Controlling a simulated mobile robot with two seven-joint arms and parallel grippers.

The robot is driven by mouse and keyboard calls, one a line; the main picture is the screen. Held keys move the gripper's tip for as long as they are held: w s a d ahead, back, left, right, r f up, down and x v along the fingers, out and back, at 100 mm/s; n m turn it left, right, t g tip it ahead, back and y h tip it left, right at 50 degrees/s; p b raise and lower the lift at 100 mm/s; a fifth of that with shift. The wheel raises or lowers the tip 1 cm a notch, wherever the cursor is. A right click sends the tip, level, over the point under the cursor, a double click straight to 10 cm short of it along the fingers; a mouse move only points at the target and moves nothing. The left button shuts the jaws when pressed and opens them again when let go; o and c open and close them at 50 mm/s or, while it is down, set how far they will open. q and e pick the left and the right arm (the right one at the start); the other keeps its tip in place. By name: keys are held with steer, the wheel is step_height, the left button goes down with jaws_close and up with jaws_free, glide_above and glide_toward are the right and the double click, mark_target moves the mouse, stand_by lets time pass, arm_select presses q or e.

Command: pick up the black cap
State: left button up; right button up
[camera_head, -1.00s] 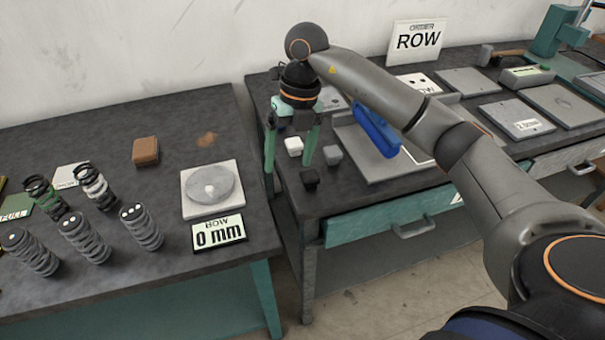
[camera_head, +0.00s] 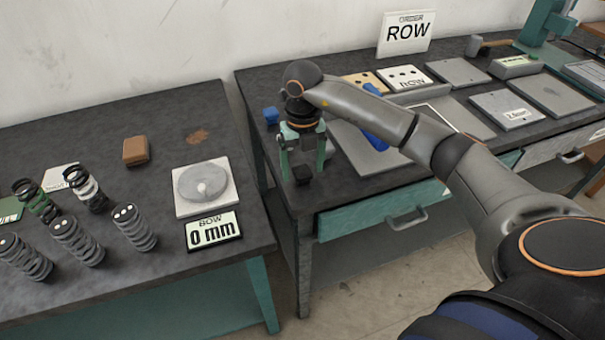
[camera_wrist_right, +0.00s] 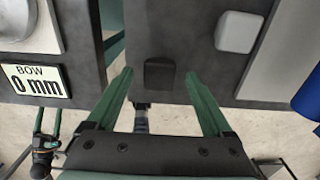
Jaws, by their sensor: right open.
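The black cap (camera_head: 302,174) is a small dark block near the front left corner of the right bench. My right gripper (camera_head: 303,172) points down over it, with its green fingers apart on either side of the cap. In the right wrist view, the black cap (camera_wrist_right: 159,74) lies between the two open fingertips (camera_wrist_right: 159,76), near the bench edge, with a gap on each side. What looks like my left gripper (camera_wrist_right: 45,128) shows small at the lower left of that view; its jaw state is unclear.
A light grey cap (camera_wrist_right: 238,32) lies beyond the right finger. A blue cap (camera_head: 271,115) sits farther back. A grey tray (camera_head: 372,160) is to the right. A gap separates this bench from the left bench with its springs (camera_head: 78,240) and round plate (camera_head: 203,183).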

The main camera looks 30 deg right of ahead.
steer(key=shift+f, duration=0.95)
jaws_close()
